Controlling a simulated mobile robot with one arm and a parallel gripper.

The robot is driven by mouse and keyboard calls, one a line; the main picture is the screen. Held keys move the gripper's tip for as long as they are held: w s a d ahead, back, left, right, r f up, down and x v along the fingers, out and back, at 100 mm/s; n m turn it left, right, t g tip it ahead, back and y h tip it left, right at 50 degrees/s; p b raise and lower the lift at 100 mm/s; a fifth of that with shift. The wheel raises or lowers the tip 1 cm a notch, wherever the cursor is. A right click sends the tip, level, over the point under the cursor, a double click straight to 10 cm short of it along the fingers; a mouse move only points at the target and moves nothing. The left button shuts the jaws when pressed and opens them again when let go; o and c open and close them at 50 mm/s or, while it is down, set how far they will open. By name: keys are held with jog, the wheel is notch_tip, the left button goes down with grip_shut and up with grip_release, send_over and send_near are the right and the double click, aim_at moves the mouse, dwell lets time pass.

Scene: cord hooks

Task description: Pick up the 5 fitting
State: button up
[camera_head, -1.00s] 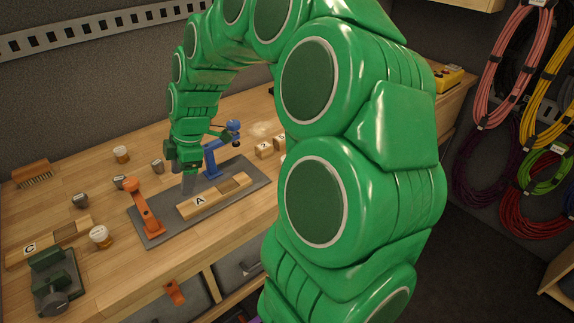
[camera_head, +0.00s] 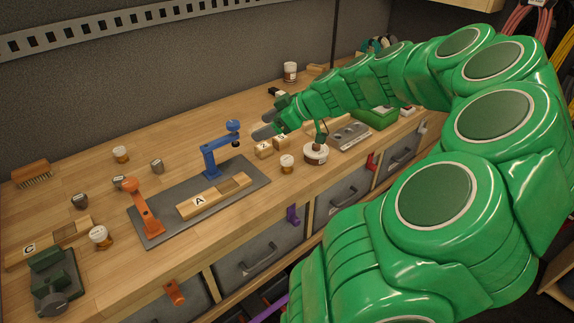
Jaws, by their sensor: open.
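Several small dark grey fittings stand on the left of the bench: one near the left (camera_head: 80,201), one behind the orange post (camera_head: 119,183), and one further right (camera_head: 157,166). Their markings are too small to read, so I cannot tell which is the 5. Two small wooden blocks with marks, a left one (camera_head: 264,150) and a right one (camera_head: 281,142), sit right of the mat; the left looks like a 2, the right is unclear. My gripper (camera_head: 264,127) is open and seemingly empty above the bench, just behind these blocks, with its grey fingers pointing left.
The grey mat (camera_head: 170,232) carries the orange clamp (camera_head: 146,208), the blue clamp (camera_head: 215,155) and wooden block A (camera_head: 195,205). Block C (camera_head: 35,248) and a green vise (camera_head: 52,285) are at the left front. A white jar (camera_head: 316,154) stands right of the blocks.

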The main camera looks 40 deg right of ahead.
jog(key=s+d+r+m+t+h, duration=0.1)
jog(key=s+d+r+m+t, duration=0.15)
jog(key=d, duration=0.25)
jog(key=s+d+r+m+t+h, duration=0.1)
jog(key=s+d, duration=0.2)
jog(key=d, duration=0.2)
send_near(287, 158)
jog(key=shift+w+a+f, duration=0.1)
jog(key=shift+w+a, duration=0.2)
jog(key=shift+w, duration=0.25)
jog(key=shift+w+a+f, duration=0.15)
jog(key=shift+w+a, duration=0.15)
jog(key=shift+w, duration=0.25)
jog(key=shift+w+f, duration=0.1)
jog(key=shift+f, duration=0.25)
jog(key=shift+x, duration=3.75)
jog(key=shift+d, duration=0.15)
jog(key=c, duration=1.1)
